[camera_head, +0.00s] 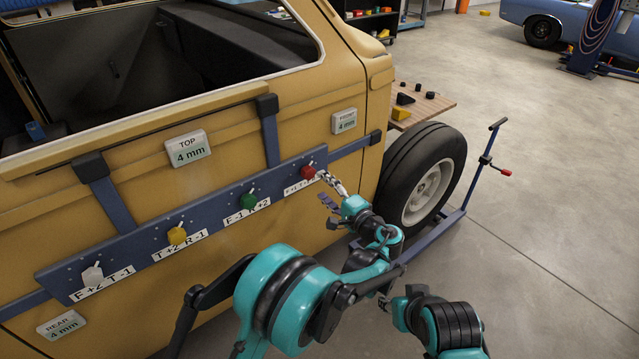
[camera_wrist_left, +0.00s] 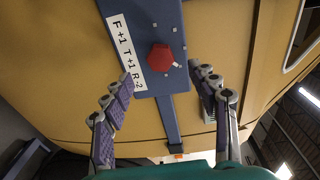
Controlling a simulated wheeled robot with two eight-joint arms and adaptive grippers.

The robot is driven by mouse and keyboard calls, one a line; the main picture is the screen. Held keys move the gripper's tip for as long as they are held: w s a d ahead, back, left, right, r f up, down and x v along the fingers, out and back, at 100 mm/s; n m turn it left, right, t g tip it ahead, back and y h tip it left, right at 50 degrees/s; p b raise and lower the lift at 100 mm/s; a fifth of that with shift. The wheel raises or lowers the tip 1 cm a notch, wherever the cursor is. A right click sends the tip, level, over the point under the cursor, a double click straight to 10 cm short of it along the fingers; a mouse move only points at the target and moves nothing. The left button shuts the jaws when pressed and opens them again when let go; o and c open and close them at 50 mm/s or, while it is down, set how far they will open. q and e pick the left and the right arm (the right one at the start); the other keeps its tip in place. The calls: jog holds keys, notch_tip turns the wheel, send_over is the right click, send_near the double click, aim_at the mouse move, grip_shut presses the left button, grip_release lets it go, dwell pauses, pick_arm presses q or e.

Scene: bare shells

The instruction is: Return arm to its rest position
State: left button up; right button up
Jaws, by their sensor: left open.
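My left gripper (camera_head: 331,192) is open beside the right end of a blue bar (camera_head: 216,205) on the yellow vehicle body. The red knob (camera_head: 308,172) on the bar is just up and left of its fingers. In the left wrist view the open fingers (camera_wrist_left: 162,84) spread either side of the bar, with the red knob (camera_wrist_left: 160,57) beyond them and nothing held. My right arm (camera_head: 450,325) is low at the bottom right; its fingers are too unclear to judge.
Green (camera_head: 248,201), yellow (camera_head: 177,236) and white (camera_head: 92,275) knobs line the bar above labels. A wheel (camera_head: 425,180) and a blue stand (camera_head: 470,185) with an upright handle are to the right. A wooden table (camera_head: 425,108) is behind. Open floor lies right.

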dwell(0.4)
pick_arm(q)
jog(key=s+a+r+n+g+h, duration=0.1)
jog(key=s+a+n+g+h, duration=0.15)
jog(key=s+a, duration=0.45)
jog(key=s+a+r+n+g+h, duration=0.1)
jog(key=s+a+r+n+g, duration=0.15)
jog(key=a, duration=0.85)
jog(key=s+a+f+n+g+h, duration=0.1)
jog(key=s+a+f+n+h, duration=0.1)
jog(key=s, duration=1)
jog(key=s+a+f+n+g+h, duration=0.1)
jog(key=s+a+f+n+h, duration=0.1)
jog(key=s, duration=0.9)
jog(key=shift+s+f+n+h, duration=0.4)
jog(key=shift+f+n+h, duration=0.55)
jog(key=shift+n, duration=0.25)
